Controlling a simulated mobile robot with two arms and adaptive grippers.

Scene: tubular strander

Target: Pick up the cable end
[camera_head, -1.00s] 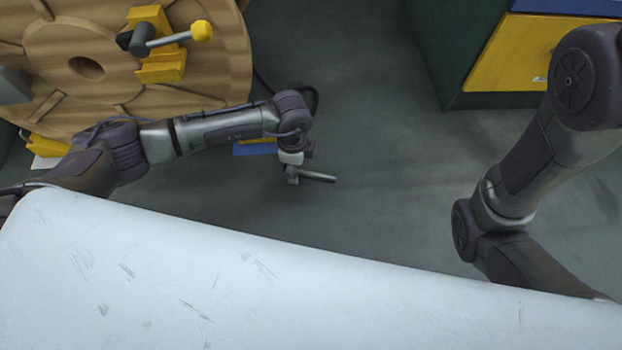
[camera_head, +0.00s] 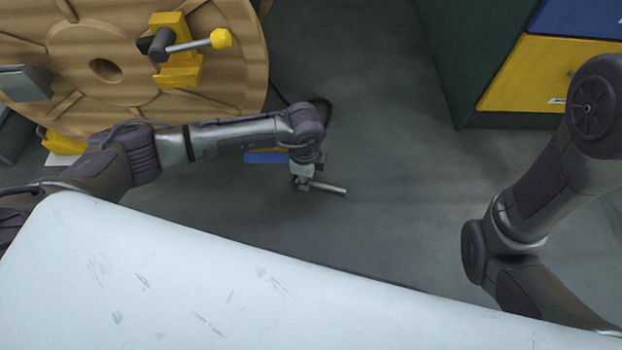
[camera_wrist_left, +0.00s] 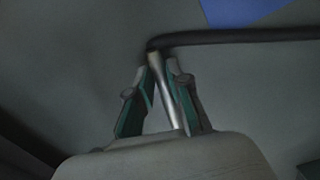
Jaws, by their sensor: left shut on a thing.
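The cable end is a slim silver metal piece (camera_wrist_left: 165,88) with a brass-coloured tip, joined to a black cable (camera_wrist_left: 240,37) in the left wrist view. My left gripper (camera_wrist_left: 157,78) has its teal-padded fingers on either side of the metal piece and is shut on it. In the head view the left gripper (camera_head: 303,183) is small and partly hidden under its wrist, low over the grey floor. A grey metal rod (camera_head: 329,187) sticks out of it to the right. My right gripper is out of view; only parts of the right arm show.
A large wooden reel (camera_head: 200,60) with a yellow clamp (camera_head: 178,65) stands at upper left. A dark green cabinet with a yellow drawer (camera_head: 540,75) is at upper right. A white scratched surface (camera_head: 200,290) fills the bottom. Grey floor lies open between.

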